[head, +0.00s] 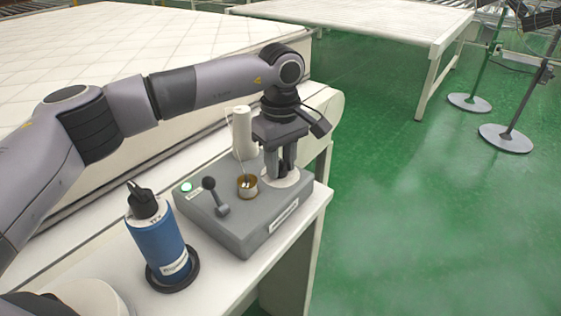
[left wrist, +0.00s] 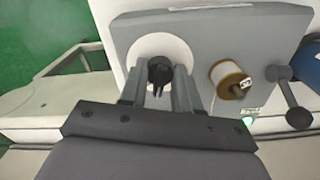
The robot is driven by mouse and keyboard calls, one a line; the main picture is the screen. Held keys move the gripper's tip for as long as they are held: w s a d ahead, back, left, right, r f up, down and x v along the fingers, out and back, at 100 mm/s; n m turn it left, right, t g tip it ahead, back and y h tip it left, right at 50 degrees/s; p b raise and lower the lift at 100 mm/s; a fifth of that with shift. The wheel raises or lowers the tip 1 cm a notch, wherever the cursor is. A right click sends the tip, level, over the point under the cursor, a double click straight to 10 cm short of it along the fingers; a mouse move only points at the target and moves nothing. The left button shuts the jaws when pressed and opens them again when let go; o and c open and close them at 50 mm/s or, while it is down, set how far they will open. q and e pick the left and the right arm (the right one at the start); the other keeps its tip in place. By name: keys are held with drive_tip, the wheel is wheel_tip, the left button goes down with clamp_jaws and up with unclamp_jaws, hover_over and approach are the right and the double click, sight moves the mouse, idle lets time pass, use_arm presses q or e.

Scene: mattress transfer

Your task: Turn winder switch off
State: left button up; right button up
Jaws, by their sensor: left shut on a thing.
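The winder is a grey box (head: 240,232) on a white table. It carries a lever with a dark ball (head: 210,184), a brass-coloured bobbin (head: 248,187), a lit green lamp (head: 186,187) and a white round plate (head: 295,178). My left gripper (head: 283,172) points down over this plate at the box's far right end. In the left wrist view, its fingers (left wrist: 160,78) are shut on a dark switch knob (left wrist: 160,70) in the middle of the plate. The fingers mostly hide the knob in the head view. My right gripper is not in view.
A blue bottle (head: 158,243) with a dark top stands in a dark ring left of the box. A white thread cone (head: 242,133) stands behind the box. A large white mattress (head: 120,50) lies behind. Green floor (head: 420,220) is open to the right.

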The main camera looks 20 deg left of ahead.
sight(280, 161)
use_arm(q)
drive_tip(key=n, duration=0.6)
drive_tip(key=shift+n, duration=0.3)
drive_tip(key=n, duration=0.5)
drive_tip(key=shift+w+r+b, duration=0.1)
drive_tip(key=shift+b, duration=0.25)
drive_tip(key=shift+n, duration=0.4)
drive_tip(key=o, duration=1.1)
drive_tip(key=shift+c, duration=0.2)
drive_tip(key=shift+r, duration=3.55)
